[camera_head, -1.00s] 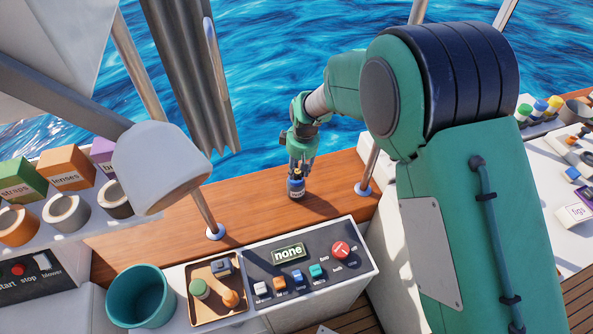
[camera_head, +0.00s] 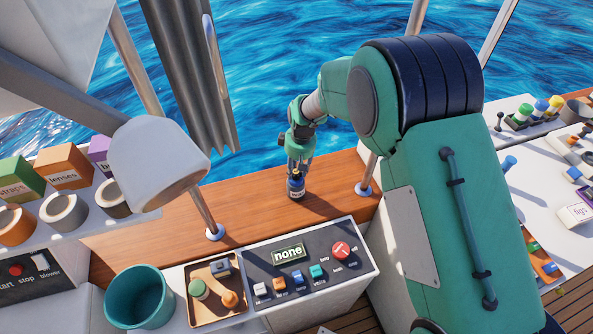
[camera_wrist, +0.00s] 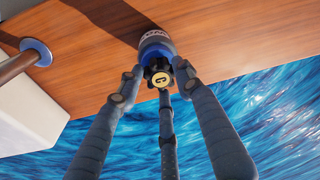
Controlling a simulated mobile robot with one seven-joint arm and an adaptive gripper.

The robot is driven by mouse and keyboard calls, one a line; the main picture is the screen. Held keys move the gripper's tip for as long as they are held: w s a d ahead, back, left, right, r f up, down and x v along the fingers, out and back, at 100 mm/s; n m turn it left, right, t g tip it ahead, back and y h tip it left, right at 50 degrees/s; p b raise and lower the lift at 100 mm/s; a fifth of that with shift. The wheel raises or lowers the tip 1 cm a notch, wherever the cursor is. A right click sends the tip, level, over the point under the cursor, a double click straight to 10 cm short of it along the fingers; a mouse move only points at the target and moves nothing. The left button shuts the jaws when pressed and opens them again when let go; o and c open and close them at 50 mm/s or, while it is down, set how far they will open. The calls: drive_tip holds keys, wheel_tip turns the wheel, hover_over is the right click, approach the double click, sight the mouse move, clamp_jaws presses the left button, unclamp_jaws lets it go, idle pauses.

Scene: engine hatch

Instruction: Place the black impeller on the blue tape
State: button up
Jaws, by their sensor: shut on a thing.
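My gripper (camera_head: 299,168) points down over the wooden ledge by the water. Its fingers are shut around the black impeller (camera_wrist: 159,77), which has a yellow face marked with a "C" in the wrist view. The blue tape (camera_head: 296,189) stands on the ledge right under the fingers, with a pale label on its side. In the wrist view the tape (camera_wrist: 156,46) is directly behind the impeller. The impeller overlaps the tape there, and I cannot tell whether it touches it. In the head view the fingers mostly hide the impeller.
A metal post (camera_head: 205,205) rises left of the tape, and another post base (camera_head: 364,189) is on its right. A button panel (camera_head: 305,265), a tan tray (camera_head: 217,303) and a teal bucket (camera_head: 139,297) are in front. The ledge around the tape is clear.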

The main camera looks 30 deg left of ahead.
sight(299, 173)
drive_tip(key=shift+f, duration=0.25)
drive_tip(key=o, duration=1.1)
drive_tip(key=r, duration=0.4)
drive_tip(key=d+r+p, duration=0.1)
drive_tip(key=r, duration=0.7)
drive_tip(key=shift+s+d+p, duration=0.15)
drive_tip(key=shift+s+p, duration=0.05)
drive_tip(key=shift+p, duration=0.15)
